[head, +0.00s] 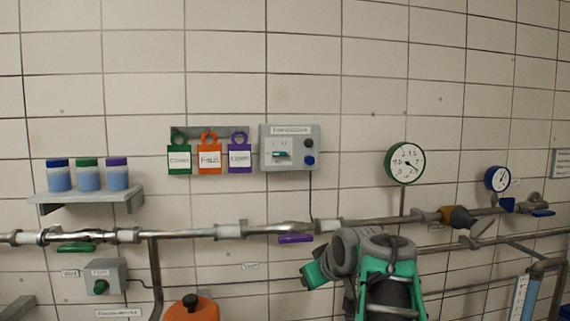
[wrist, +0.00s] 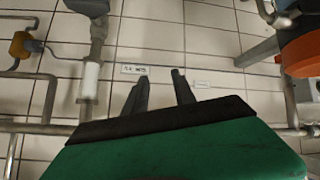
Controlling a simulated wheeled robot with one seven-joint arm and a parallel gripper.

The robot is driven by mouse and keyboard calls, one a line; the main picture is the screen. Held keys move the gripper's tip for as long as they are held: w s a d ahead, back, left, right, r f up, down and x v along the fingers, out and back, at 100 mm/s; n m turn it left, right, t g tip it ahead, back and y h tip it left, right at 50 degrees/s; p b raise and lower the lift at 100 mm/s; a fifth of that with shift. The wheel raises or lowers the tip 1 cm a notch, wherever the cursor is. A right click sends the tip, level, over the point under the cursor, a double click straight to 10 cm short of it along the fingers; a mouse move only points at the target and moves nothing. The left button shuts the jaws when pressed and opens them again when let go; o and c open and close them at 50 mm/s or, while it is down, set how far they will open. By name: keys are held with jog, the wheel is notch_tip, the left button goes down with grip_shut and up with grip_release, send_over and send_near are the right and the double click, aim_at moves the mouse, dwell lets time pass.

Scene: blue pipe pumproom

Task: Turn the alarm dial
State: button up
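No label reading "alarm" is legible, so I cannot tell for sure which dial is the alarm dial. A grey control box (head: 290,148) on the tiled wall has a small lever switch (head: 281,154), a black knob (head: 308,143) and a blue knob (head: 309,160). A smaller grey box (head: 105,276) at lower left carries a dark green knob (head: 101,287).
Metal pipes (head: 190,233) run along the wall below the control box. A green-rimmed gauge (head: 405,163) and a blue gauge (head: 497,179) are at right. A shelf (head: 88,199) holds jars at left. Coloured tags (head: 209,158) hang beside the control box. An orange tank (head: 190,311) stands low.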

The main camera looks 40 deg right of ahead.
aim_at(281, 154)
jog(key=d+r+n+t, duration=0.25)
jog(key=r+n, duration=0.25)
jog(key=r, duration=0.5)
jog(key=d+r+n+t, duration=0.1)
jog(key=r+n+t, duration=0.3)
jog(key=r, duration=0.5)
jog(key=w+a+r+n+t+y, duration=0.1)
jog(key=a+r+n+t+y, duration=0.1)
jog(key=a+r+n, duration=0.55)
jog(key=shift+n, duration=0.95)
jog(key=w+p, duration=0.1)
jog(key=w, duration=0.1)
jog(key=w+d+r+p, duration=0.1)
jog(key=w, duration=0.2)
jog(key=w+p, duration=0.1)
jog(key=w, duration=0.2)
jog(key=shift+d+r, duration=0.15)
jog(key=shift+d, duration=0.1)
jog(key=shift+c, duration=0.5)
grip_shut()
